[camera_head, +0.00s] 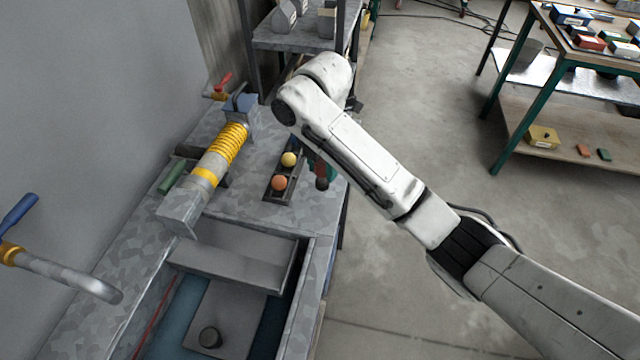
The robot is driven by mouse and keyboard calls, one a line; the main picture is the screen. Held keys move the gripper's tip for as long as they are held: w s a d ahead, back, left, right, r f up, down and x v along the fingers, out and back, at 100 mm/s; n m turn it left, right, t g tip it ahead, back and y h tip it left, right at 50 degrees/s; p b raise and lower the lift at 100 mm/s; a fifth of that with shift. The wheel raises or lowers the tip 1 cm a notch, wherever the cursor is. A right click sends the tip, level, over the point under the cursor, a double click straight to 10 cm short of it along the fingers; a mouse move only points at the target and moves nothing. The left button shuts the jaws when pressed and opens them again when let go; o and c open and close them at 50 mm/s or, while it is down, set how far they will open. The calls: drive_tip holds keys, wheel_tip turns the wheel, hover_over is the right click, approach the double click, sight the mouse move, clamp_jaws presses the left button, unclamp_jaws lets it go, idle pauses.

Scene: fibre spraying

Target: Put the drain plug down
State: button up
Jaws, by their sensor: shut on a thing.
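A short dark round plug-like piece (210,337) stands upright on the grey floor of the sink basin (238,318), near the bottom of the picture. I cannot tell whether it is the drain plug or a fixed drain fitting. My white arm crosses from the lower right to the upper middle, and its bent end is above the far right part of the bench. My gripper's jaws are hidden behind the arm, so what is in them does not show.
A blue-handled tap (75,275) is at left.

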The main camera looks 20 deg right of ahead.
drive_tip(key=shift+w+f+b, duration=0.35)
drive_tip(key=shift+w+f, duration=0.45)
drive_tip(key=shift+f, duration=0.15)
drive_tip(key=shift+w+f+p, duration=0.2)
drive_tip(key=shift+f+p, duration=0.1)
drive_tip(key=shift+f, duration=1.5)
drive_tip(key=shift+f, duration=0.2)
drive_tip(key=o, duration=1.1)
drive_tip(key=shift+c, duration=0.2)
wheel_tip(320, 180, up, 12)
drive_tip(key=p, duration=0.3)
drive_tip(key=shift+r, duration=0.25)
